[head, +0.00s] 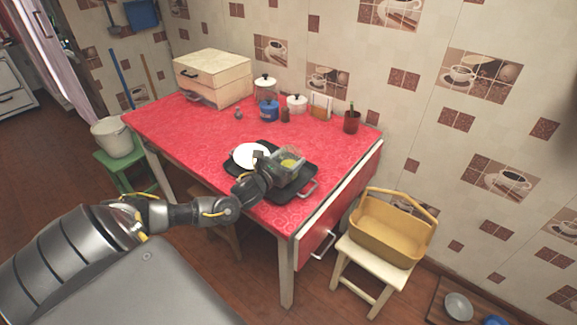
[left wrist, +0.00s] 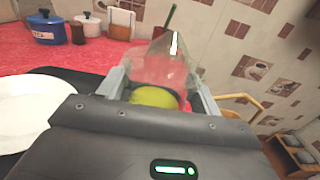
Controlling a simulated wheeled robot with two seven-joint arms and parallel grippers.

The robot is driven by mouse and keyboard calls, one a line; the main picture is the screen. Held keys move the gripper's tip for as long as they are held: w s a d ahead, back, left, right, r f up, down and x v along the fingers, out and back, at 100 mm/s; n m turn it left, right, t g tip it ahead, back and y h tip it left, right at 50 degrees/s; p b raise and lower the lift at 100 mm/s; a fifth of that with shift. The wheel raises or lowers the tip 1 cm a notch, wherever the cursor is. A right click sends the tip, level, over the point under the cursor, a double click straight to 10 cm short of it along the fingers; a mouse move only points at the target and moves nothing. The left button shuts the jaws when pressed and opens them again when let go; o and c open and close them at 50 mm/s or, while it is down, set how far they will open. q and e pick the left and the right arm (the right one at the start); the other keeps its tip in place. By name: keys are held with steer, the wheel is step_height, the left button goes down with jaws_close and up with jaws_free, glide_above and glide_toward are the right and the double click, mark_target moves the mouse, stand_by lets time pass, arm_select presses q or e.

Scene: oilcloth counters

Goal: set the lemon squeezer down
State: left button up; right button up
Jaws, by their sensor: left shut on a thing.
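The lemon squeezer (head: 289,161) is a clear, see-through piece with a yellow-green part inside. It also shows in the left wrist view (left wrist: 165,70), between the fingers, with its pointed top up. My left gripper (head: 272,172) is shut on it, over the right part of a black tray (head: 303,190) on the red table. Whether the squeezer touches the tray is hidden by the gripper. My right gripper is not in view.
A white plate (head: 248,154) lies on the tray's left part, close beside the gripper. A blue pot (head: 268,111), jars and a plant pot (head: 352,122) stand along the table's back. The table's left front (head: 190,140) is clear. A yellow basket (head: 385,238) sits on a stool at right.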

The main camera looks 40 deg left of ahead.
mark_target(289, 166)
arm_select(q)
step_height(289, 166, down, 3)
steer(key=shift+r, duration=0.1)
steer(key=shift+f, duration=0.2)
steer(key=o, duration=1.2)
steer(key=shift+c, duration=0.2)
